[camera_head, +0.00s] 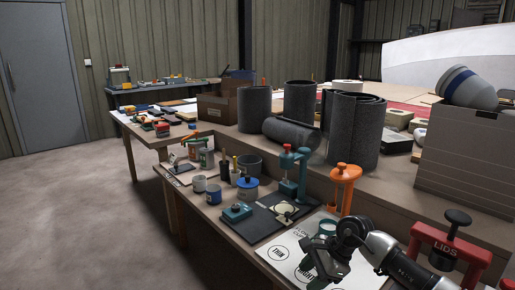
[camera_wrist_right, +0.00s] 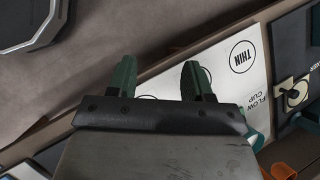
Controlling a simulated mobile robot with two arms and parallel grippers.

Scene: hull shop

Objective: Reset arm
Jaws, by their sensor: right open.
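My right arm (camera_head: 385,248) comes in from the lower right in the head view. Its gripper (camera_head: 322,264) hangs over the front edge of the low bench, by the white flow-cup sheet (camera_head: 290,250). In the right wrist view the two green fingers of my right gripper (camera_wrist_right: 160,78) stand apart with nothing between them. The sheet, printed "THIN" and "FLOW CUP", shows behind and to the right of the fingers there (camera_wrist_right: 240,80). My left gripper is in neither view.
An orange stand (camera_head: 345,186), a teal press (camera_head: 293,172), a black mat (camera_head: 262,216) and cups (camera_head: 213,194) crowd the bench. A red "LIDS" holder (camera_head: 450,252) stands near my arm. Dark rolls (camera_head: 355,130) stand behind. The floor (camera_head: 90,220) at left is clear.

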